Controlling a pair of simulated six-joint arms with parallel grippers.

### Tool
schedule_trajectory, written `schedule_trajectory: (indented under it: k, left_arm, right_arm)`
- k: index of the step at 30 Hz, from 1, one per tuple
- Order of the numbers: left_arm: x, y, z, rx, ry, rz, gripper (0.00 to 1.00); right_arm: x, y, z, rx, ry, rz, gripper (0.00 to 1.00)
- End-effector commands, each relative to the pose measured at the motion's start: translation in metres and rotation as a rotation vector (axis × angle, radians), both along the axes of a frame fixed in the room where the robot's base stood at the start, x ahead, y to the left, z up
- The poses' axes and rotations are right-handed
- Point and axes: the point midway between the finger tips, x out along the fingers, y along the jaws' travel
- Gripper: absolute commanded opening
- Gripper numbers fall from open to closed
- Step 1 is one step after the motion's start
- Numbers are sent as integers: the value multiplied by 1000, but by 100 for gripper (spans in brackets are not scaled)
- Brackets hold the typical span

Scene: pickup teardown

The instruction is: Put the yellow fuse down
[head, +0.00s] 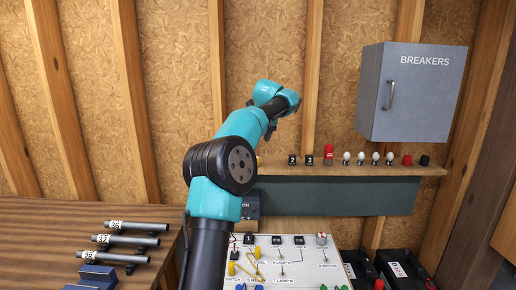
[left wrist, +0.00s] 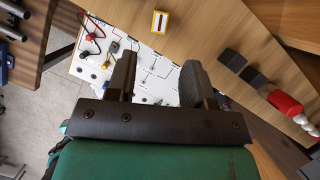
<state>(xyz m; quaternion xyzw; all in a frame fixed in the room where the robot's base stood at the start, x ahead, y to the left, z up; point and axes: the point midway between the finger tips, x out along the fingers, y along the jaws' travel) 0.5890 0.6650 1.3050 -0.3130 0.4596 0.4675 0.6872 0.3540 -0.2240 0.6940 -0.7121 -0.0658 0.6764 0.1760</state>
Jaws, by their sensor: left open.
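The yellow fuse (left wrist: 160,22) stands on the wooden shelf, seen from above as a yellow block with a pale top and a dark red mark. My left gripper (left wrist: 158,72) is open, its two fingers apart with nothing between them. The fuse is beyond the fingertips in the picture, apart from both fingers. In the head view only a yellow sliver of the fuse (head: 258,161) shows on the shelf (head: 350,169) beside my arm, which hides the rest. The gripper's fingers are mostly hidden there. My right gripper is in neither view.
On the shelf to the right stand black blocks marked 2 (head: 293,160) and 3 (head: 309,160), a red piece (head: 328,154), and several bulbs. A grey breaker box (head: 414,92) hangs above. A white circuit board (head: 310,264) lies below the shelf.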

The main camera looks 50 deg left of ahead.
Motion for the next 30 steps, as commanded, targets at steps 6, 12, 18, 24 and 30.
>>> schedule_trajectory:
  k: [6,12,18,24,30]
  left_arm:
    - [-3,-7,19,0,-2,1,48]
    - [-3,-8,21,0,0,0,48]
    - [-3,-8,21,0,0,0,48]
    - [-3,-8,21,0,0,0,48]
    - [2,-13,17,-12,-8,6,48]
  right_arm:
    - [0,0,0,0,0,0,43]
    - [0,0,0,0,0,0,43]
    - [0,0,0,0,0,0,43]
    - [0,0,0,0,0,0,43]
    - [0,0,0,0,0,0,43]
